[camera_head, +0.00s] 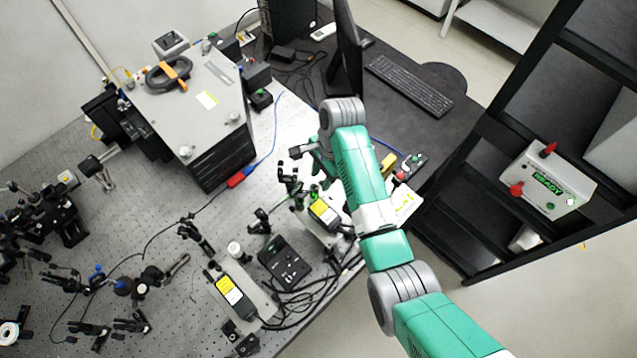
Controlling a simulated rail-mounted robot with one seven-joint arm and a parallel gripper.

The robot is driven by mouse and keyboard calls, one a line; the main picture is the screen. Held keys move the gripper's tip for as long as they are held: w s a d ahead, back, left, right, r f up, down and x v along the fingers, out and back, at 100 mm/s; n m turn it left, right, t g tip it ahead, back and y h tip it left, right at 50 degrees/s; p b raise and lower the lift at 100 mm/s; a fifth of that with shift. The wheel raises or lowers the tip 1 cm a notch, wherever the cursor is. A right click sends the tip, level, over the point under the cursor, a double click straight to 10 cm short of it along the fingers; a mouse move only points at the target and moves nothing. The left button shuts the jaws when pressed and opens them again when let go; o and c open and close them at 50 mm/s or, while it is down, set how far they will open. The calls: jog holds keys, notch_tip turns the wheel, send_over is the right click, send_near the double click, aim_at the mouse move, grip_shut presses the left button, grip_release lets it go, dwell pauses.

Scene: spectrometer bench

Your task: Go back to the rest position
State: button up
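My green and grey arm reaches from the bottom right up to the middle of the head view, over the right edge of the optical bench (180,215). My gripper (303,151) seems to be the small dark part left of the upper grey joint, largely hidden by the arm. Its fingers are not clear, so I cannot tell whether it is open or shut or holds anything. Below it on the bench stand small optical mounts and a yellow-labelled module (323,213).
A large grey instrument box (190,90) stands at the upper left. A monitor (347,50) and keyboard (410,85) are on the dark desk behind. A black rack (470,165) with a white READY box (553,180) stands right. Optics and cables crowd the lower left.

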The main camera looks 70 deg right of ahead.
jog(key=shift+s+d+r, duration=0.1)
jog(key=shift+r, duration=0.5)
jog(key=w+a+r+n+t+h, duration=0.3)
jog(key=w+a+r+n+t, duration=0.15)
jog(key=w+r, duration=0.55)
jog(key=w+a+r+n+t+h, duration=0.25)
jog(key=w+a+r+n, duration=0.2)
jog(key=w+r, duration=0.55)
jog(key=w+a+r+n+t, duration=0.2)
jog(key=a+r+n+t, duration=0.15)
jog(key=a+r, duration=0.45)
jog(key=w+a+r+n+t, duration=0.25)
jog(key=a+r+n, duration=0.2)
jog(key=r, duration=0.55)
jog(key=s+a+r+n+t+y, duration=0.2)
jog(key=s+a+r+n+t, duration=0.2)
jog(key=s+a+r, duration=0.3)
jog(key=s+a+r+n+t+y, duration=0.2)
jog(key=s+a+r+n+t, duration=0.2)
jog(key=a+r, duration=0.8)
jog(key=s+r+t, duration=0.2)
jog(key=s+r, duration=0.1)
jog(key=shift+s+a+t, duration=0.3)
jog(key=shift+s, duration=0.1)
